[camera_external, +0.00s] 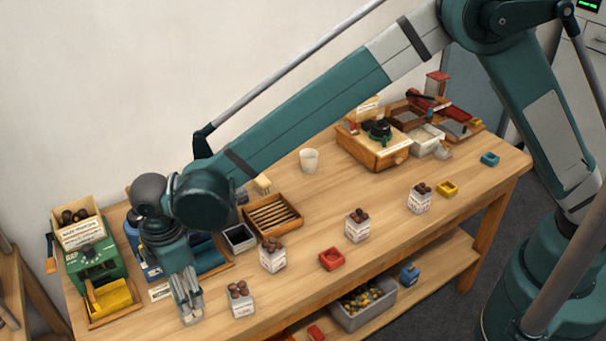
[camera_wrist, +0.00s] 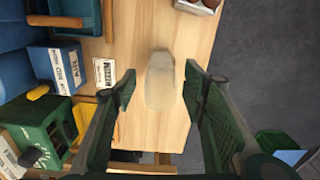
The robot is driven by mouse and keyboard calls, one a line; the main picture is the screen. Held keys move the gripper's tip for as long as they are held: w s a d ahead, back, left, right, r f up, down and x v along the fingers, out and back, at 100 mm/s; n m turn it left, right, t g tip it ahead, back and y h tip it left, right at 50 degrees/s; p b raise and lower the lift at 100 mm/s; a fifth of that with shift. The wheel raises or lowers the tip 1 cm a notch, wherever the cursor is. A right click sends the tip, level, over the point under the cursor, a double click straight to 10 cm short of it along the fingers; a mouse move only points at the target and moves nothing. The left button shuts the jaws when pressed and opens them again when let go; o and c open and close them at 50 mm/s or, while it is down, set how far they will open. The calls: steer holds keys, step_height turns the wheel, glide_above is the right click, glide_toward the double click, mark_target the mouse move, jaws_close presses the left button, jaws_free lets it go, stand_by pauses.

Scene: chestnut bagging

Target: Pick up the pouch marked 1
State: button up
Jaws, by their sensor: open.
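Several white pouches topped with brown chestnuts stand upright on the table. The nearest pouch (camera_external: 242,306) is just right of my gripper (camera_external: 187,303), apart from it. Others are a second pouch (camera_external: 273,262), a third (camera_external: 356,231) and a fourth (camera_external: 418,204), in a row towards the right. Their labels are too small to read, so I cannot tell which is marked 1. In the wrist view, part of a pouch (camera_wrist: 195,7) shows at the top edge. My gripper (camera_wrist: 160,82) is open, with a pale blurred shape between its fingers that I cannot identify.
A green machine (camera_external: 95,262) and a blue machine (camera_wrist: 56,66) stand left of my gripper. A slatted wooden tray (camera_external: 274,232) lies behind the pouches. The table's front edge is close.

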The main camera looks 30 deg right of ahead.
steer(key=shift+f, duration=2.55)
steer(key=shift+c, duration=0.5)
steer(key=c, duration=0.9)
